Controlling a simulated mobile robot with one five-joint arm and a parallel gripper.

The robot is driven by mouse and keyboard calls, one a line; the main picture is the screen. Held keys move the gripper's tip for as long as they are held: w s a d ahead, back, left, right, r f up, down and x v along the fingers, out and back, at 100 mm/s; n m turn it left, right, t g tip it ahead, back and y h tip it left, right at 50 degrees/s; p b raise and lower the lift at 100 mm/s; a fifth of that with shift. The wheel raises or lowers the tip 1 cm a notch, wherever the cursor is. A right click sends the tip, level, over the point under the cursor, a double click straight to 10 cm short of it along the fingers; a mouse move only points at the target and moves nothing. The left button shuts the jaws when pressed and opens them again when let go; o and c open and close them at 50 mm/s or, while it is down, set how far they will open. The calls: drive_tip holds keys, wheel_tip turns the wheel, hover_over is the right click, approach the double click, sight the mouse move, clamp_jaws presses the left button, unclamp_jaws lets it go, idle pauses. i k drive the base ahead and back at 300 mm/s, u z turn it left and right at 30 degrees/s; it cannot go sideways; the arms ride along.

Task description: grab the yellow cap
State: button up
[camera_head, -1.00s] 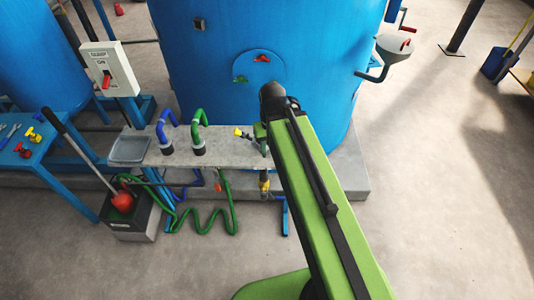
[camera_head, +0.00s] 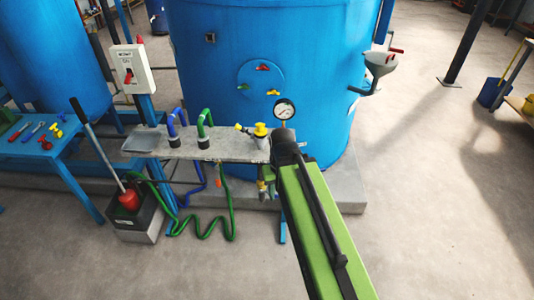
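A yellow cap (camera_head: 260,129) sits upright on a fitting on the grey shelf (camera_head: 225,150) in front of the blue tank. A smaller yellow piece (camera_head: 240,127) sticks out to its left. The dark end of my arm, with my gripper (camera_head: 284,147), is just right of the cap in the picture. The fingers cannot be made out, so I see neither their opening nor anything held. A gap shows between the cap and the dark arm end in the picture.
A round pressure gauge (camera_head: 284,109) stands right behind my arm's end. Blue (camera_head: 177,120) and green (camera_head: 205,118) hose bends rise from the shelf's left part. The big blue tank (camera_head: 320,70) blocks the back. Open floor lies at the right.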

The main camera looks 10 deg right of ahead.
sight(259, 131)
drive_tip(key=z, duration=0.05)
drive_tip(key=k, duration=0.5)
drive_tip(key=u, duration=0.8)
drive_tip(key=i, duration=0.8)
drive_tip(key=u, duration=0.5)
drive_tip(key=i, duration=1.35)
drive_tip(key=z, duration=0.5)
